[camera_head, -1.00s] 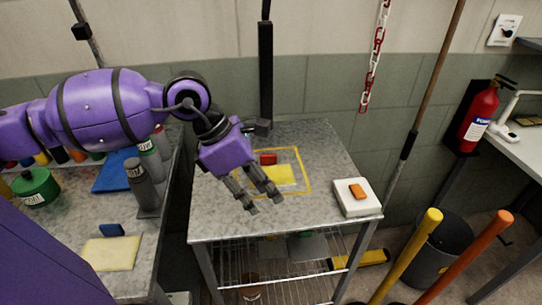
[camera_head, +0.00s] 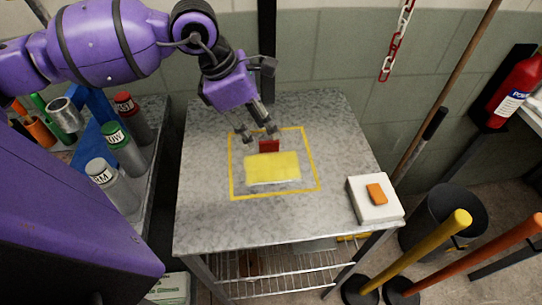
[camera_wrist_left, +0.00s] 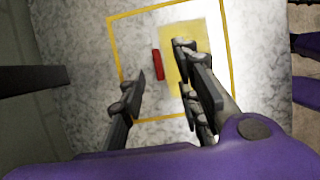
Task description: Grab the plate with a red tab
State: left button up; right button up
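The yellow plate (camera_head: 272,168) with a red tab (camera_head: 269,146) lies on the grey table inside a yellow outlined square. The tab stands at the plate's far edge. My left gripper (camera_head: 257,136) is open and empty, just behind and above the tab. In the left wrist view the red tab (camera_wrist_left: 158,64) shows ahead, between the lines of the open fingers (camera_wrist_left: 163,68), and the right finger covers part of the yellow plate (camera_wrist_left: 176,75). The gripper appears apart from the tab. My right gripper is not in view.
A white block with an orange tab (camera_head: 376,194) sits at the table's right edge. Bottles (camera_head: 122,150) stand on the left bench. A dark vertical post (camera_head: 268,60) rises behind the table. The table's front (camera_head: 250,225) is clear.

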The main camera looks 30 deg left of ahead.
aim_at(268, 141)
pick_arm(q)
jog(key=x, duration=0.5)
jog(key=shift+a+f, duration=0.15)
jog(key=shift+a, duration=0.1)
grip_shut()
